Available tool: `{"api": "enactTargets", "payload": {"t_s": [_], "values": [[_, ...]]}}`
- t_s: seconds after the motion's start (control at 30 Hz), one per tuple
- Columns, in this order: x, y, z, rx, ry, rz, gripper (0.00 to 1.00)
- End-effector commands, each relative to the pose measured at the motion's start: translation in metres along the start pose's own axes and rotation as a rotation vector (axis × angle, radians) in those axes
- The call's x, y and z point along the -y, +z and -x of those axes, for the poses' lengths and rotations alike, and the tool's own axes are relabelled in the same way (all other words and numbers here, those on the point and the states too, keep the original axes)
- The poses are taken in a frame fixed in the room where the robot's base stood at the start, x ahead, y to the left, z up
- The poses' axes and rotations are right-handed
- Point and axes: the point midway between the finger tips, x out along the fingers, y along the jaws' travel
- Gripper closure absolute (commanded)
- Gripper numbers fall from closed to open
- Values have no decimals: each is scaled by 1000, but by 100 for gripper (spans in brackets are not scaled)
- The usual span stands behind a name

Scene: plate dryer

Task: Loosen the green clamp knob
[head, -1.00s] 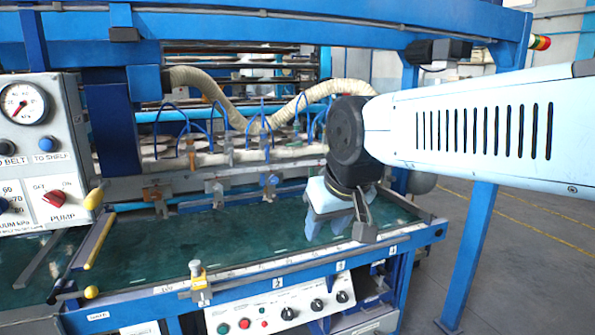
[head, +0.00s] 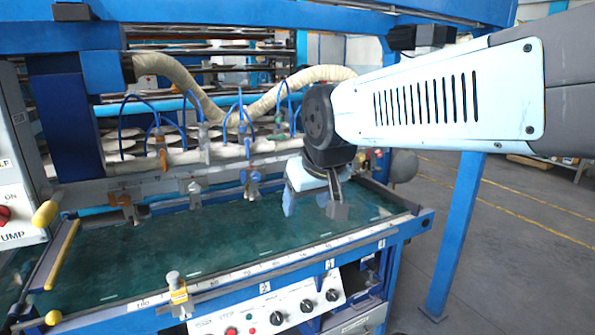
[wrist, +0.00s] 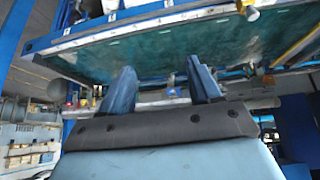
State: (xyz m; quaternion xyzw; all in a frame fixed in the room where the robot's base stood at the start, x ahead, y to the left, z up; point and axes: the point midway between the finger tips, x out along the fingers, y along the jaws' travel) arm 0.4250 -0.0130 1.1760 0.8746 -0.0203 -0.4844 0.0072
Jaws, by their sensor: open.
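No clamp knob shows clearly as green. Several small clamps line the bar behind the belt: an orange-brown clamp (head: 162,157), a grey clamp (head: 195,190), a blue clamp (head: 251,185) and a brown clamp (head: 126,206). A small greenish spot shows near the bar's right end, too small to identify. My gripper (head: 313,206) hangs over the right part of the green belt table (head: 200,245), in front of the bar. In the wrist view my gripper (wrist: 161,84) has its two fingers apart with nothing between them. My wrist hides the bar's right end.
A control panel (head: 270,312) with knobs and buttons is below the belt's front edge. A brass-and-grey fitting (head: 177,290) stands on that edge. Yellow-ended handles (head: 62,250) are at left. Ribbed hoses (head: 190,80) hang above the bar. A blue post (head: 456,235) stands right; open floor lies beyond it.

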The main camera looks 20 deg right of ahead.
Motion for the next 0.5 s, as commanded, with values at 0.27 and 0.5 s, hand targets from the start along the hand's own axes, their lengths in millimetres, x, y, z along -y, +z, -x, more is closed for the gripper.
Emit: {"api": "enactTargets", "payload": {"t_s": [0.27, 0.5], "values": [[-54, -83, -62, -198, 117, 12, 37], [-103, -141, -113, -378, 186, 63, 37]]}}
